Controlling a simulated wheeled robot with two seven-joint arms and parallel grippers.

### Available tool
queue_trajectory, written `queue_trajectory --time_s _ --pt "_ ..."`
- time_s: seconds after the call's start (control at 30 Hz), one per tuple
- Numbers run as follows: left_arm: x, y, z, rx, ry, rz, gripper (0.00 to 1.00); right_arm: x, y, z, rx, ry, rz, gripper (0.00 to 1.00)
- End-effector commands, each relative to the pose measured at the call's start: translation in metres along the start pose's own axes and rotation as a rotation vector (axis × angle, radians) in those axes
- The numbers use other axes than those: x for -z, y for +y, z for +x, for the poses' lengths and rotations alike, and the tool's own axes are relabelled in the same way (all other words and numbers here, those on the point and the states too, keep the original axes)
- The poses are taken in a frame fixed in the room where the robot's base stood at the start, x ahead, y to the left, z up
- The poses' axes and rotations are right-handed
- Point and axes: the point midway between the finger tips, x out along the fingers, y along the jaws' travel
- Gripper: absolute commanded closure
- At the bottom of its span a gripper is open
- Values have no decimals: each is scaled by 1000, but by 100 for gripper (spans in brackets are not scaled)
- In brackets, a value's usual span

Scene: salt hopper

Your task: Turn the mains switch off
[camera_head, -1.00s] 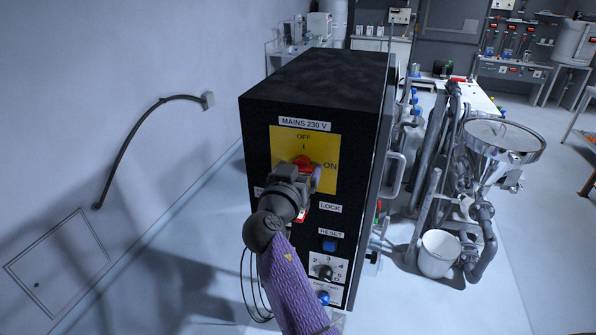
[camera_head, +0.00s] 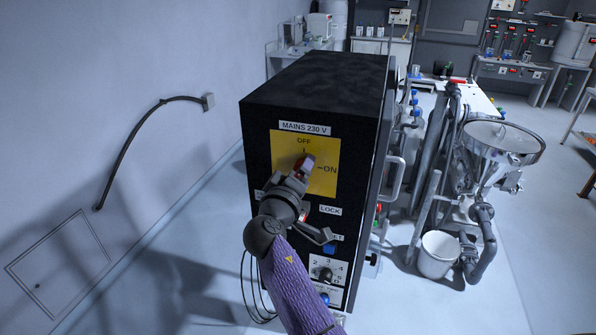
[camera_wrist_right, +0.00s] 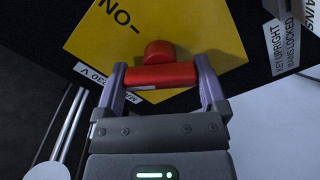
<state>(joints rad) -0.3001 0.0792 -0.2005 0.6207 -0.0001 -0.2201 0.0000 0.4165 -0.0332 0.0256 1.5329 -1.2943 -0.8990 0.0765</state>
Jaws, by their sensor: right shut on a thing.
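The red mains switch handle (camera_head: 307,163) sits on a yellow plate (camera_head: 325,180) on the front of a black cabinet (camera_head: 262,115), under a MAINS 230 V label. OFF is marked at the plate's top, ON at its right. The handle looks tilted, partly hidden by my right gripper (camera_head: 299,176). In the right wrist view, my gripper's two fingers (camera_wrist_right: 160,88) are shut on the ends of the red handle (camera_wrist_right: 160,76), with a red knob part beyond it. The handle's exact angle is hard to tell. My left gripper is not in view.
A LOCK label (camera_head: 330,210), a blue reset button (camera_head: 329,248) and a numbered dial (camera_head: 325,274) sit lower on the panel, close to my wrist. A steel hopper (camera_head: 502,142) and white bucket (camera_head: 439,254) stand to the right. Floor left of the cabinet is open.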

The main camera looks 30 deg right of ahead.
Motion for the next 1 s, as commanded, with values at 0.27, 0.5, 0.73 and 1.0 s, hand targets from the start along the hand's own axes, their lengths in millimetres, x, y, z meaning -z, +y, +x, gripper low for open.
queue_trajectory --time_s 0.27,0.5,0.73,1.0 --pt "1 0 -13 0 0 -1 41 1 3 0 -3 -1 -248 68" --pt "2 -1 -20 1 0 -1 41 1 3 0 -4 -1 -420 68" --pt "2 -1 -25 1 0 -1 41 1 2 0 -4 0 -524 68" --pt "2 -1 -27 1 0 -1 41 1 2 1 -5 0 -575 68"
